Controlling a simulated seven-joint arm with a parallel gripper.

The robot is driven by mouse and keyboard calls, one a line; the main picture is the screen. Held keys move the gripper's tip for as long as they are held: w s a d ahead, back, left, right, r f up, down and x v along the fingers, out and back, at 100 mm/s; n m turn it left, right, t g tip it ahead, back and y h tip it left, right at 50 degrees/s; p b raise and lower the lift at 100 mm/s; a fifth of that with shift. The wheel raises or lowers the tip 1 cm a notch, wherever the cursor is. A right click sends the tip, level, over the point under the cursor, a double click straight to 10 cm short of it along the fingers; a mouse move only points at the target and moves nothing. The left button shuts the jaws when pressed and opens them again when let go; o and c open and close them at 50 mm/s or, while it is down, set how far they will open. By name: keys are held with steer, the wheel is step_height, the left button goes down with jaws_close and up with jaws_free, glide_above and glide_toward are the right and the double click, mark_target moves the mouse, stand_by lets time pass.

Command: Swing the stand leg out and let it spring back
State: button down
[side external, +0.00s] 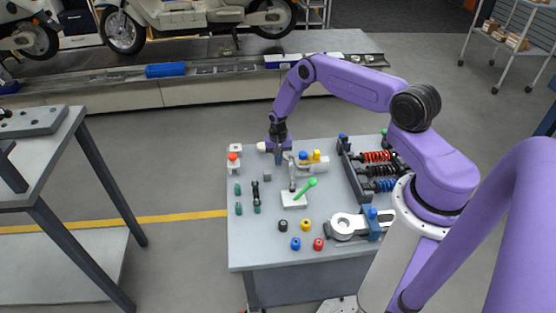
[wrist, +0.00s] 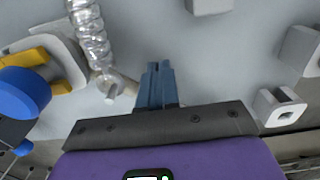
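A silver, ridged rod-like part, which looks like the stand leg (wrist: 87,30), lies left of my fingers in the wrist view, with a short pale pin at its near end. In the side view the silver part (side external: 292,172) shows small beside a pale fixture (side external: 318,167) with blue and yellow pieces. I cannot tell how the leg is hinged. My gripper (wrist: 155,82) points down with its two blue-grey fingers together and nothing seen between them. In the side view my gripper (side external: 280,157) is just left of the fixture, apart from the leg as far as I can see.
A green-handled lever (side external: 306,188) on a white block stands in front. A dark rack (side external: 352,178) of coloured shock absorbers is to the right. Small coloured caps (side external: 306,225) lie near the front. A white bracket (wrist: 279,107) is right of my fingers.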

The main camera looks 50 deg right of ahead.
steer(key=shift+w+d, duration=0.2)
steer(key=shift+d, duration=0.6)
step_height(320, 180, up, 9)
steer(key=shift+a, duration=0.25)
steer(key=shift+a, duration=0.1)
stand_by(0.8)
